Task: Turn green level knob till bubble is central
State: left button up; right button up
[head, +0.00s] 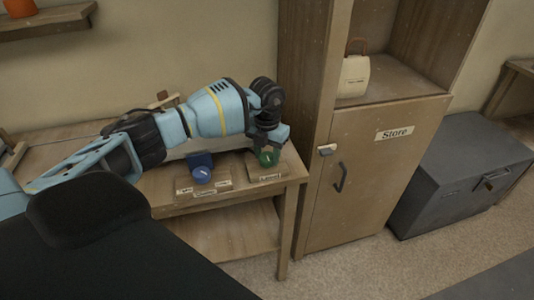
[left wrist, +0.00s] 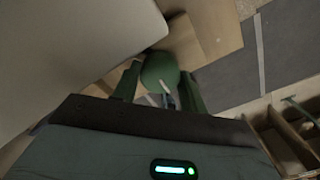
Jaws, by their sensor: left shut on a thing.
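The green knob (head: 268,158) stands at the right end of the wooden bench, on a small wooden block with a label that seems to read "Level". My left gripper (head: 268,146) is over it from above. In the left wrist view the green knob (left wrist: 160,72) sits between the two fingers of my left gripper (left wrist: 158,85), which is shut on it. A pale pointer line shows on the knob. I cannot make out a bubble in either view. My right gripper is not in view.
The bench (head: 240,207) ends just right of the green knob, beside a tall cabinet (head: 365,170) marked "Store". A grey chest (head: 455,170) stands further right.

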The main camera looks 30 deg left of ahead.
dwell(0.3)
pick_arm(q)
jog(key=o, duration=1)
jog(key=shift+c, duration=0.2)
